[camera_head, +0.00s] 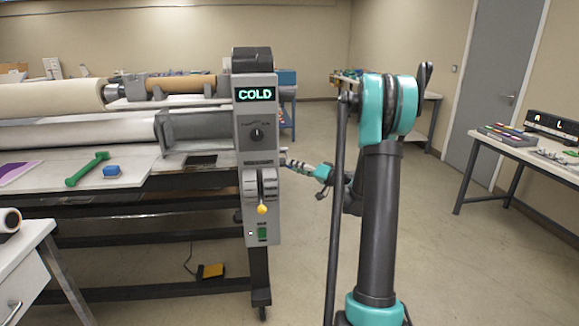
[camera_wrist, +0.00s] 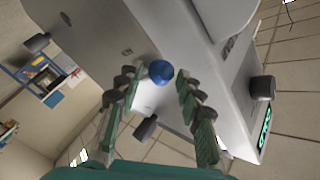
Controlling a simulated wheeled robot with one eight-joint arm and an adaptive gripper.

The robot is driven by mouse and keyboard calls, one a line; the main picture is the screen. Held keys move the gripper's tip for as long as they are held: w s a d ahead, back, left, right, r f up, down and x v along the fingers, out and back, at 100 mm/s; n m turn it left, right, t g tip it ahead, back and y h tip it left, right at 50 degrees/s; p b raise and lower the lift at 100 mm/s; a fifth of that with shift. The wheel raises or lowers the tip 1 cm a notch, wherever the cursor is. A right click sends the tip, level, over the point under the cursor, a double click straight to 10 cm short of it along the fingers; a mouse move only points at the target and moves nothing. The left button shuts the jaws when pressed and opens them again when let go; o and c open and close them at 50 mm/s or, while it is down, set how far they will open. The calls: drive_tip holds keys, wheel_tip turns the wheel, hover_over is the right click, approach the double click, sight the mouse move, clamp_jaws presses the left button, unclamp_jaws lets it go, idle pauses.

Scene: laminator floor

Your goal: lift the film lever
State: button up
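The laminator's grey control column (camera_head: 242,130) stands left of my arm in the head view, with a lit COLD display (camera_head: 255,94). A yellow-knobbed lever (camera_head: 262,209) hangs low on its front. In the wrist view a round blue knob (camera_wrist: 161,72) stands out by the grey housing (camera_wrist: 200,60), at the tips of my gripper's fingers (camera_wrist: 154,82). I cannot tell from its looks whether this is the film lever. My gripper is open, with one finger on each side of the blue knob; contact is unclear. In the head view my gripper (camera_head: 292,164) is small, beside the column's right side.
The laminator table (camera_head: 130,182) holds a green tool (camera_head: 87,169) and a blue block (camera_head: 112,171). A yellow foot pedal (camera_head: 210,271) lies on the floor below. A white table (camera_head: 530,155) stands at the right by a grey door (camera_head: 493,80). The floor between is clear.

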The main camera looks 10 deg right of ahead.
drive_tip(key=shift+x, duration=1.55)
clamp_jaws()
